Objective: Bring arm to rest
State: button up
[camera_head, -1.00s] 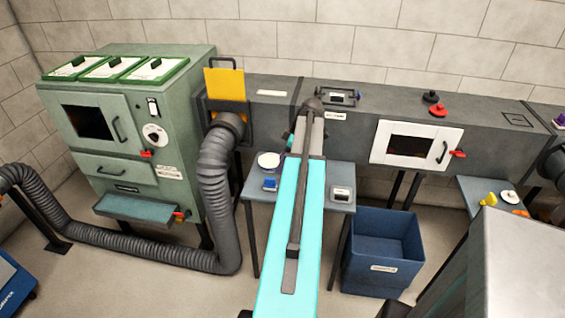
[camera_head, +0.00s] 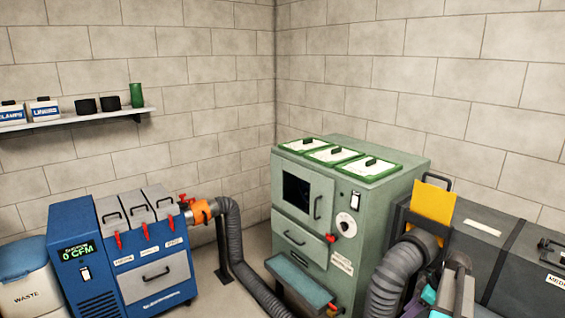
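Part of my own arm (camera_head: 458,287), grey with cyan patches, shows at the bottom right edge of the head view. It stands in front of the grey duct and beside the ribbed hose. My gripper's fingers cannot be made out in this view.
The green cabinet (camera_head: 381,205) with three lidded filters stands at centre right, with a grey ribbed hose (camera_head: 398,275) beside it. A yellow plate (camera_head: 433,203) stands in the duct (camera_head: 490,250). A blue machine (camera_head: 75,262) reading 0 CFM, a waste bin (camera_head: 30,290) and a shelf (camera_head: 70,121) are at left.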

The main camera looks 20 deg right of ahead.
jog(key=w+a+f+n+g+y, duration=0.1)
jog(key=w+a+f+n+g, duration=0.1)
jog(key=a+f, duration=0.85)
jog(key=w+a+f+n+g+y, duration=0.15)
jog(key=a+f, duration=0.35)
jog(key=a, duration=1.1)
jog(key=s+a+f+g+h, duration=0.1)
jog(key=s+a+f+g, duration=0.2)
jog(key=a, duration=0.4)
jog(key=s+a+f+g+h, duration=0.1)
jog(key=s+a+f, duration=0.2)
jog(key=a+f, duration=0.35)
jog(key=s+a+f+m+h, duration=0.2)
jog(key=s+a+f+m, duration=0.1)
jog(key=s, duration=0.5)
jog(key=s+a+f+m+g+h, duration=0.1)
jog(key=s+a+f+m+h, duration=0.1)
jog(key=s+a+m, duration=0.3)
jog(key=s+f+m, duration=0.1)
jog(key=s, duration=0.3)
jog(key=shift+s+f, duration=0.15)
jog(key=shift+s, duration=0.1)
